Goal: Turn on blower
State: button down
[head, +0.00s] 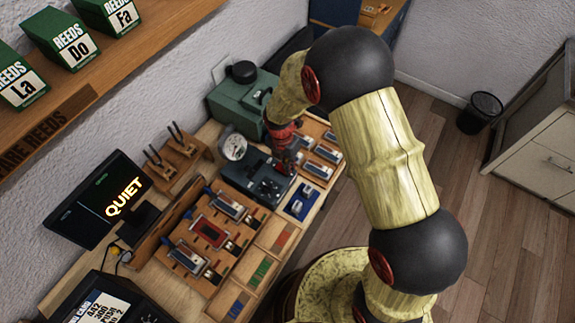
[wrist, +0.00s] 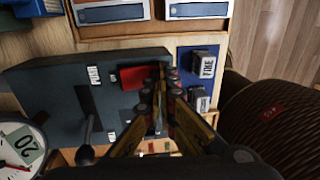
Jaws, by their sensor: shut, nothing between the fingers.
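A dark control box (head: 250,182) stands on the bench beside a round dial gauge (head: 234,147). The box (wrist: 45,88) also shows in the wrist view, with a red switch (wrist: 132,77), small white labels and a black lever (wrist: 88,128). My gripper (head: 287,163) is over the box's right side in the head view. In the wrist view my gripper (wrist: 164,74) is shut and empty, its tips just right of the red switch. I cannot tell whether they touch it. A green machine (head: 238,100) with a black cap stands behind; I cannot tell whether it is the blower.
A monitor (head: 100,200) reads "QUIET". Reed holders in wooden trays (head: 205,290) lie in front of the box. A blue tray (head: 303,203) sits to its right. A shelf with green reed boxes (head: 60,38) runs along the wall. Open floor (head: 450,200) is at right.

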jog(key=shift+a+r, duration=0.1)
jog(key=shift+w+a+r, duration=0.25)
jog(key=shift+w+a, duration=0.15)
jog(key=shift+a, duration=0.05)
dwell(0.4)
